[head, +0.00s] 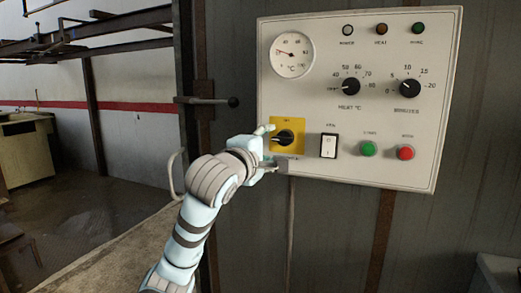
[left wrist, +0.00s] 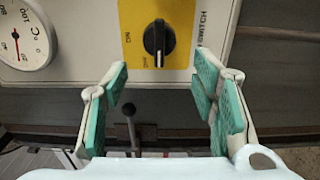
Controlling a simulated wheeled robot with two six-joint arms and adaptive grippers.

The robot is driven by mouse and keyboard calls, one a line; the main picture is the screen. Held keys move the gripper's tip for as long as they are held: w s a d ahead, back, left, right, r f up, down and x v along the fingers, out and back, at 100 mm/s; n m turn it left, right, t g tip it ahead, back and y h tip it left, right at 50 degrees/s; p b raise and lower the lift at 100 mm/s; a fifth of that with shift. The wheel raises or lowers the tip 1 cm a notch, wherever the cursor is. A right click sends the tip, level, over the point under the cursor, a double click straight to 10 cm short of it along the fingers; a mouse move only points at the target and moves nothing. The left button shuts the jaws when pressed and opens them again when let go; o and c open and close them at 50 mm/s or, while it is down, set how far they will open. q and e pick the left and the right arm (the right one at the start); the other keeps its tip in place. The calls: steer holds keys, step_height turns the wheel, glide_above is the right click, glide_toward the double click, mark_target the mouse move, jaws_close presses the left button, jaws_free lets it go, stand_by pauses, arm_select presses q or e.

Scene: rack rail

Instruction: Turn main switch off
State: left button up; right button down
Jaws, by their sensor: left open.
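The main switch is a black rotary knob (head: 285,137) on a yellow plate (head: 298,122) at the panel's lower left. In the left wrist view the knob (left wrist: 154,42) has its ridge upright in the picture, with a pale mark at its lower end. An ON label sits at the plate's left there. In the head view the ridge lies roughly level. My left gripper (head: 270,146) is open at the plate's left side. In the left wrist view its fingertips (left wrist: 161,71) are spread below the knob, one to each side, with nothing between them. My right gripper is not in view.
The white panel (head: 350,190) also carries a gauge (head: 292,54), two dials, a white rocker switch (head: 328,146), a green button (head: 368,149) and a red button (head: 405,152). A dark lever (head: 215,101) sticks out left of the panel, above my left arm.

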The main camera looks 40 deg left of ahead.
arm_select(q)
steer(key=v, duration=0.6)
steer(key=shift+s, duration=0.2)
steer(key=shift+d, duration=0.1)
